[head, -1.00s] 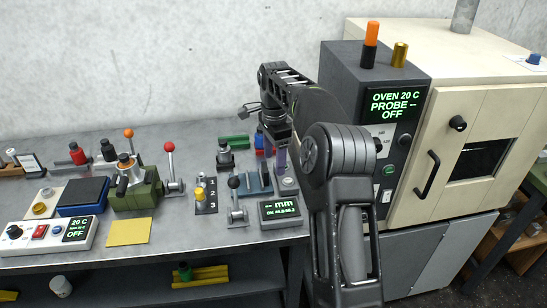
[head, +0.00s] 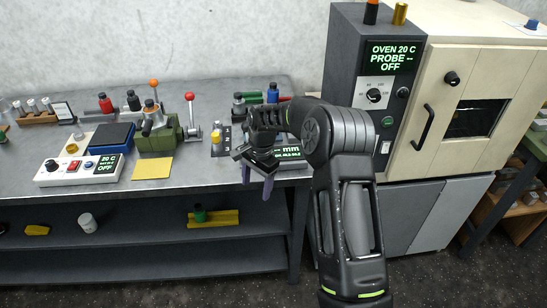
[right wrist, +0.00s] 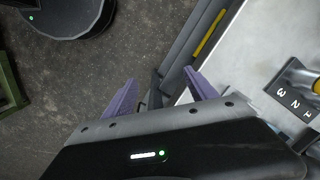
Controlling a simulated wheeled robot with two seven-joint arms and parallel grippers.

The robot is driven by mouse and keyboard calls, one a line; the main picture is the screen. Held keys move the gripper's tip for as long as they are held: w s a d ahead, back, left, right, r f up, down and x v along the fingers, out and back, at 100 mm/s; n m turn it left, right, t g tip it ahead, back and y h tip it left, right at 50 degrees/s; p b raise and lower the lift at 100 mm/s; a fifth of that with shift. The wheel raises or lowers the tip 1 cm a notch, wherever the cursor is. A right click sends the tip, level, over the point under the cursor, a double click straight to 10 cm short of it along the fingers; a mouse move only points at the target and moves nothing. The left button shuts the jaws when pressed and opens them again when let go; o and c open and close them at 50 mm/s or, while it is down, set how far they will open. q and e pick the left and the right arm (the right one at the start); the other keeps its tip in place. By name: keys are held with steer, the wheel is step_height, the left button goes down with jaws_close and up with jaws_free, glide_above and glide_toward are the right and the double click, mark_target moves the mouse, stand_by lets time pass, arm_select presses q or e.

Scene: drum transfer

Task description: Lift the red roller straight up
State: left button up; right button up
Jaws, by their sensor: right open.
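My right gripper (head: 257,181) is open and empty, with purple fingers pointing down, at the bench's front edge. It is well to the right of the red cylinder and apart from it. In the right wrist view the two fingers (right wrist: 162,92) stand wide apart over the floor and bench edge. My left gripper is not in view.
The oven (head: 455,110) stands at right. A lower shelf (head: 140,236) holds a yellow block (head: 215,219). Floor in front is clear.

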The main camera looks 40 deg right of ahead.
steer(key=s+a+f+n+y, duration=0.1)
steer(key=s+a+f+n, duration=0.25)
steer(key=a+f, duration=0.45)
steer(key=s+a+f+n+y, duration=0.1)
steer(key=s+a+f+n, duration=0.2)
steer(key=s+a+f, duration=0.3)
steer(key=s+a+f+n, duration=0.3)
steer(key=s+a, duration=0.4)
steer(key=s, duration=0.3)
steer(key=s+a+f+n+b, duration=0.1)
steer(key=s+a+f+n, duration=0.3)
steer(key=s+a, duration=0.3)
steer(key=s, duration=0.4)
steer(key=shift+a+y, duration=0.25)
steer(key=shift+y, duration=0.05)
